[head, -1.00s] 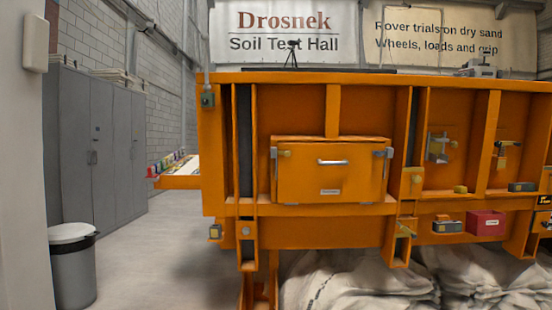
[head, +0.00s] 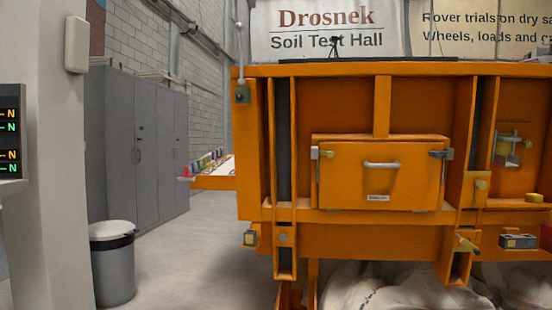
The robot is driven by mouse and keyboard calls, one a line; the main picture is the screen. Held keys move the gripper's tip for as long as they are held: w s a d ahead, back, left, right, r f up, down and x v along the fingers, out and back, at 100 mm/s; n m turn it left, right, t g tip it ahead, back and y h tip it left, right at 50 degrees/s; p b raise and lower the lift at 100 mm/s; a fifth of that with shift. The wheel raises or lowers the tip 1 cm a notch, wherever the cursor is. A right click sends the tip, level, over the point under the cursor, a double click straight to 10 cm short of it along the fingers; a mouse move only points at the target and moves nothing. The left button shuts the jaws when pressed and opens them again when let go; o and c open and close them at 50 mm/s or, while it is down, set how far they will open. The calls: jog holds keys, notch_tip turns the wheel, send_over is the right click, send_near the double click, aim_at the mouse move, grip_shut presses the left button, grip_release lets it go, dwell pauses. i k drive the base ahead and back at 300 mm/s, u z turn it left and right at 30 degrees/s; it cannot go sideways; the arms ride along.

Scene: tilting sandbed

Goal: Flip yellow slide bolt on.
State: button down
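Several small yellow-tipped fittings show on the orange sandbed frame, and I cannot tell for sure which is the slide bolt. One is a grey fitting with a yellow knob (head: 327,154) at the upper left of the orange box (head: 345,185). My gripper is not in view.
A white pillar (head: 45,230) with a lettered display (head: 10,140) stands at the left. A grey bin (head: 112,270) and grey lockers (head: 140,150) are beyond it. White sacks (head: 385,288) lie under the sandbed. Bare floor (head: 205,260) shows between bin and sandbed.

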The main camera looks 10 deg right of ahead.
aim_at(329, 154)
jog(key=z, duration=0.1)
jog(key=i, duration=1.2)
jog(key=z, duration=0.6)
